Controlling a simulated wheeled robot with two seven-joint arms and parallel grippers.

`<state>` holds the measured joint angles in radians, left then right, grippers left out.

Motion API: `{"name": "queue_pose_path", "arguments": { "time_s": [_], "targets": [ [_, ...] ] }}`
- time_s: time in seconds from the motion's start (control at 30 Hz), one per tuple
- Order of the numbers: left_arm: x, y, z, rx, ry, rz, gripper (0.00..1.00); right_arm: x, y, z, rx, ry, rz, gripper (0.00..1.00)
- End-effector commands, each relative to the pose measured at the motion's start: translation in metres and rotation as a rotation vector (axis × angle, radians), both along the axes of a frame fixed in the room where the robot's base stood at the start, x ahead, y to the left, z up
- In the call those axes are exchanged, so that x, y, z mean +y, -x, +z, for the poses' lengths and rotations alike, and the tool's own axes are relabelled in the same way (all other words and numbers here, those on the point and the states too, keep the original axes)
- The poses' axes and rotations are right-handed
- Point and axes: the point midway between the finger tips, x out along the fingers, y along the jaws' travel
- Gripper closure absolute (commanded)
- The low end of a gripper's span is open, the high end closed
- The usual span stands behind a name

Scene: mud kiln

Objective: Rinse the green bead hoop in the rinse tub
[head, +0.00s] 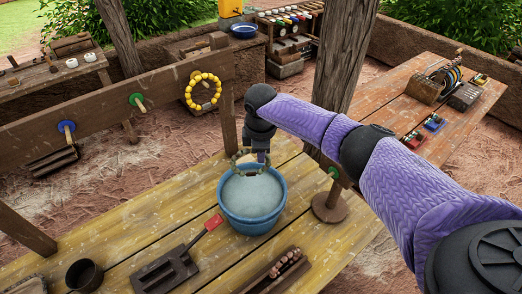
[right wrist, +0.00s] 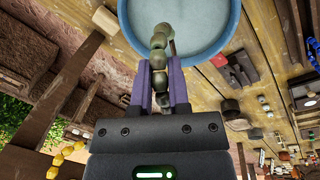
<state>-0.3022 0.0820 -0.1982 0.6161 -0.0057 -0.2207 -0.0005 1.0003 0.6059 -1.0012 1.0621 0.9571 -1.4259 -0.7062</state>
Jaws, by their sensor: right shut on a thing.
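My right gripper (head: 262,156) is at the far side of the blue rinse tub, pointing down, and is shut on the green bead hoop (head: 238,158). The hoop has dull green-brown beads and hangs over the back part of the tub. In the right wrist view the hoop (right wrist: 158,58) runs out from between the purple fingers (right wrist: 160,90) across the tub opening (right wrist: 195,15). The rinse tub (head: 252,225) stands on the wooden table, filled with pale grey-blue water. I cannot tell whether the hoop's lower beads touch the water. My left gripper is out of view.
A red-handled rack tool (head: 170,270), a dark cup (head: 84,275) and a tray of brown beads (head: 275,272) lie near the tub. A post with a green disc (head: 333,173) stands right of it. A yellow bead hoop (head: 203,78) hangs on the rail behind.

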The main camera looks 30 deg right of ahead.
Motion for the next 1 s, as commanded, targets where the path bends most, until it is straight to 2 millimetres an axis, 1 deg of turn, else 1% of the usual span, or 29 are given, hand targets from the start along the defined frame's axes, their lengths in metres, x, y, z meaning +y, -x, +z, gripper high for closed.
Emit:
{"name": "queue_pose_path", "arguments": {
  "time_s": [0.03, 0.33, 0.57, 1.0],
  "targets": [
    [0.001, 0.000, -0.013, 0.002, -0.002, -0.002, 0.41, 0.000, 0.000, -0.013, 0.000, 0.000, 0.000, 1.00],
    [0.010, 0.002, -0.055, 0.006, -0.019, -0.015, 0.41, 0.000, 0.000, -0.051, 0.000, 0.001, 0.000, 1.00],
    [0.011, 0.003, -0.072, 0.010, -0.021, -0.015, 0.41, 0.000, 0.000, -0.081, 0.001, 0.000, 0.000, 1.00],
    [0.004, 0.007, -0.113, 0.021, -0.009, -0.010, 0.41, 0.000, 0.000, -0.143, 0.002, 0.000, -0.001, 1.00]
  ]
}}
